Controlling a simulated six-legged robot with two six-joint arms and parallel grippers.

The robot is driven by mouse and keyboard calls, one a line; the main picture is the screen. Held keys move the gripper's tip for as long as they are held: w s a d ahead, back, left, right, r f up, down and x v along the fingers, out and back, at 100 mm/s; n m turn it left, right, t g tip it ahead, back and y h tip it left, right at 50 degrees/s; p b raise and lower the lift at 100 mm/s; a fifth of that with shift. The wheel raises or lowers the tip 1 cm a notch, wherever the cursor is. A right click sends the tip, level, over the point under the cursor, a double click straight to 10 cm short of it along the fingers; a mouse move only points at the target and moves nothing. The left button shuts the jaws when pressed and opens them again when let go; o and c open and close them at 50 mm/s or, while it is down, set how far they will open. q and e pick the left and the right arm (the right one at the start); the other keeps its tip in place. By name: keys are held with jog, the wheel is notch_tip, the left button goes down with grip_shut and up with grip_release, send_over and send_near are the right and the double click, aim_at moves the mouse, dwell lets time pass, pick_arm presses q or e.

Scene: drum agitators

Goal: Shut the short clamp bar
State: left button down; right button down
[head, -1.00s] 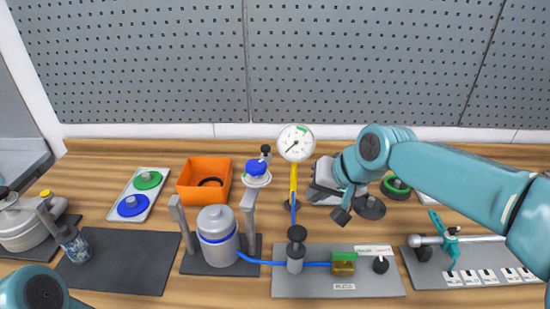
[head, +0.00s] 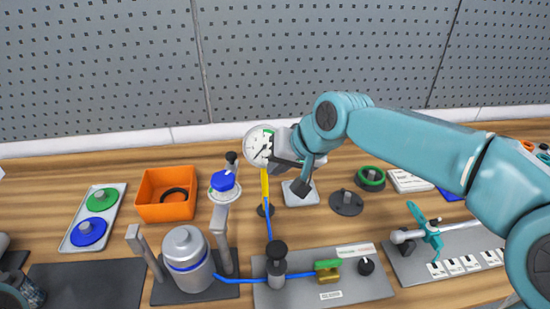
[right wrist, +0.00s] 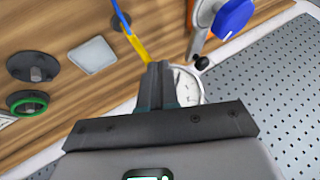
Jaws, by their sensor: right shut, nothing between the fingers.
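A silver canister with a blue band (head: 187,255) stands on a dark base between two upright grey bars, a left one (head: 147,252) and a right one (head: 223,240). I cannot tell for sure which part is the short clamp bar. My right gripper (head: 280,158) is shut and empty, up beside the white dial gauge (head: 257,145), above and to the right of the canister. In the right wrist view its closed fingers (right wrist: 160,80) cover part of the dial.
An orange bin (head: 152,206) and a blue-topped piece (head: 224,184) stand behind the canister. A blue tube (head: 237,281) runs to a grey plate (head: 372,291). A teal-handled bar fixture (head: 430,233) is at the right. A pegboard (head: 300,65) rises behind the bench.

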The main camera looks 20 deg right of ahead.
aim_at(225, 187)
jog(key=w+a+f+p, duration=0.2)
jog(key=w+a+f, duration=0.2)
jog(key=a, duration=0.1)
jog(key=shift+a+f, duration=0.25)
jog(key=shift+a, duration=0.1)
jog(key=shift+r, duration=0.1)
